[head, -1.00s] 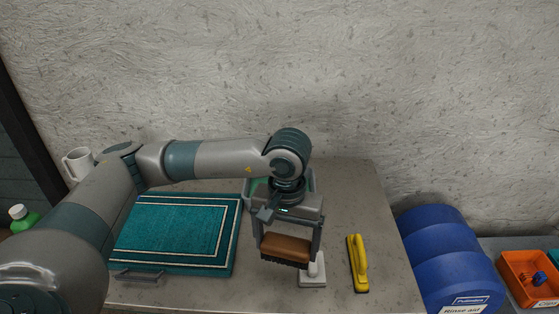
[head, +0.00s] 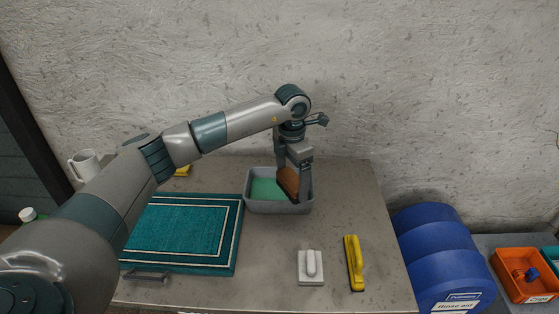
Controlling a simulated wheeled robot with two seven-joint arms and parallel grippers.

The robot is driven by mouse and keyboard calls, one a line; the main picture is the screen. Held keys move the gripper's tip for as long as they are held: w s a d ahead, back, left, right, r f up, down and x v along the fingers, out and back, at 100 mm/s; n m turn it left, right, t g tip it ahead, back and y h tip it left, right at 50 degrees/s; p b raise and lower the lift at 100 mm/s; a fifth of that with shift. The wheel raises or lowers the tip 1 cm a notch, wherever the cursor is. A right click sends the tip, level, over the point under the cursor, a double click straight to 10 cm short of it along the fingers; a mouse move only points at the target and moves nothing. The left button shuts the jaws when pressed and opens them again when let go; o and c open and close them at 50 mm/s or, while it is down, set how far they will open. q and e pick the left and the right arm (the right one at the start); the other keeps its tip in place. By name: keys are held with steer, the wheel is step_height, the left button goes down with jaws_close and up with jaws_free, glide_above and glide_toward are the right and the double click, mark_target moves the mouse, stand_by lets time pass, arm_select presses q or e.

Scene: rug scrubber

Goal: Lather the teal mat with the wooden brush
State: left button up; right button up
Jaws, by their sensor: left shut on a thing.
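The teal mat (head: 182,233) with white border lines lies flat on the left of the table, partly behind my left arm. My left gripper (head: 291,180) is shut on the wooden brush (head: 289,184), a brown block held tilted over the right part of a grey tub (head: 279,208). The tub holds green liquid. The brush's lower edge is at or inside the tub; I cannot tell whether it touches the liquid. My right gripper is not in view.
A white mug (head: 84,164) stands at the far left. A blue drum (head: 440,255) and an orange bin (head: 525,275) are right of the table.

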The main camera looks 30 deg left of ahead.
arm_select(q)
steer(key=w+a+n+p, duration=0.1)
steer(key=w+a+n, duration=0.4)
steer(key=n, duration=0.7)
steer(key=shift+a+f+p, duration=0.3)
steer(key=shift+a+p, duration=0.05)
steer(key=shift+a, duration=0.35)
steer(key=shift+f+b, duration=2.75)
steer(key=shift+f, duration=2.1)
steer(key=shift+r, duration=0.1)
step_height(320, 180, up, 10)
steer(key=p, duration=0.5)
steer(key=shift+f, duration=0.2)
